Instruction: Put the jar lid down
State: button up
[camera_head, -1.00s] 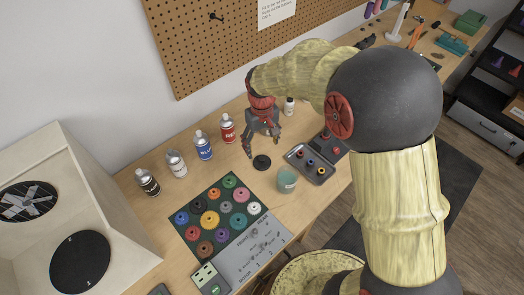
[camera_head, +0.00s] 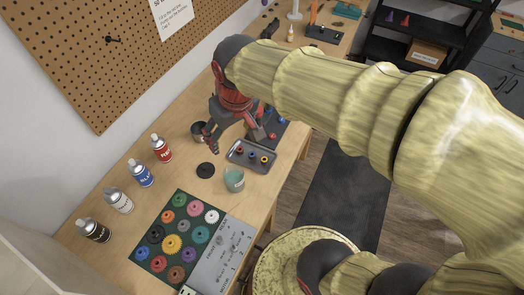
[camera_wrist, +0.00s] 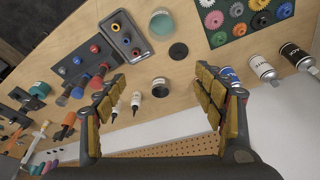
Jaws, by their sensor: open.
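The jar lid (camera_head: 206,170) is a flat black disc lying on the wooden table, left of an uncovered jar (camera_head: 234,180) with teal contents. The lid (camera_wrist: 178,50) also shows in the wrist view, clear of both fingers, with the teal jar (camera_wrist: 161,24) beyond it. My gripper (camera_head: 235,140) is open and empty, above the table and up and to the right of the lid in the head view. In the wrist view its padded fingers (camera_wrist: 160,82) are wide apart, with nothing held between them.
A grey tray (camera_head: 239,161) with small coloured parts lies near the jar. A dark round container (camera_head: 199,130) stands behind my gripper. Spray cans, such as the red one (camera_head: 161,149), stand along the wall side. A green mat (camera_head: 151,236) holds several coloured gears.

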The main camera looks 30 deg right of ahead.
jog(key=s+d+r+m+t, duration=0.1)
jog(key=s+d+r+t, duration=0.1)
jog(key=s, duration=0.8)
jog(key=shift+s+d+r+m, duration=0.2)
jog(key=shift+s+d+m, duration=0.1)
jog(key=shift+d, duration=0.25)
